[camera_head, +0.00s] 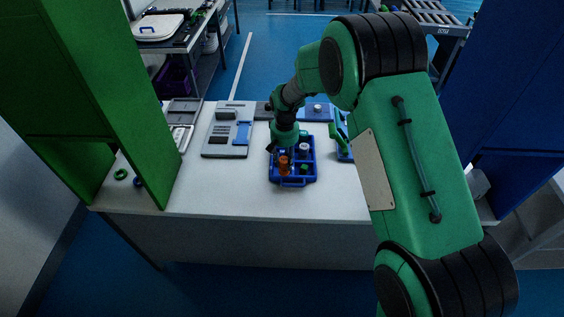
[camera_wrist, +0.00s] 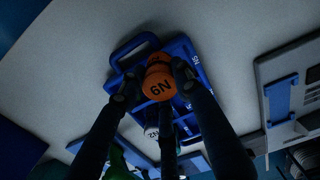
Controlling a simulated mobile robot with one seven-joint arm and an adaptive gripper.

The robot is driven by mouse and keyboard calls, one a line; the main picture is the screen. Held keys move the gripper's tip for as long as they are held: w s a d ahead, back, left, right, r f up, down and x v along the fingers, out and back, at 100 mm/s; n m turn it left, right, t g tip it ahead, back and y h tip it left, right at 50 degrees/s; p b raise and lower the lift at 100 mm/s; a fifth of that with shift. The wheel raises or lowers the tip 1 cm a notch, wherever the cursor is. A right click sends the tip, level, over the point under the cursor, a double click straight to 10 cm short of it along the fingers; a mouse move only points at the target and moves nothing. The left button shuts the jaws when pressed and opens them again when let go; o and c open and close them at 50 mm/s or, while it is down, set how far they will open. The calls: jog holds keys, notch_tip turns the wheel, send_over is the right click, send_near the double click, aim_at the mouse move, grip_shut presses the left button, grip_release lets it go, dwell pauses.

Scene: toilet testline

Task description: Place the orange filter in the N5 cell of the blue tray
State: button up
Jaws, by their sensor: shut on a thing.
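The orange filter (camera_head: 284,164) is upright over the front left part of the blue tray (camera_head: 293,183). In the wrist view the filter (camera_wrist: 160,86) carries black lettering that reads 6N as seen, upside down. My gripper (camera_wrist: 156,82) has its dark fingers closed around the filter; in the head view my gripper (camera_head: 284,151) points down over the tray. The tray (camera_wrist: 127,50) has a loop handle and small white cell labels. I cannot tell whether the filter's base is inside a cell or just above it.
A white-topped filter (camera_head: 304,147) and a small green part (camera_head: 304,168) are in the tray. A grey fixture (camera_head: 226,140) stands to the left. A green wall (camera_head: 110,85) and a blue wall (camera_head: 520,100) flank the table. The front table strip (camera_head: 220,195) is clear.

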jog(key=w, duration=0.1)
jog(key=w+a, duration=0.1)
jog(key=w, duration=0.1)
jog(key=shift+w+f, duration=0.1)
jog(key=shift+w, duration=0.05)
jog(key=shift+f+b, duration=0.55)
jog(key=shift+f, duration=1.25)
jog(key=shift+f, duration=0.1)
jog(key=o, duration=1.2)
notch_tip(320, 180, up, 12)
jog(key=shift+r+p, duration=0.15)
jog(key=shift+p, duration=0.85)
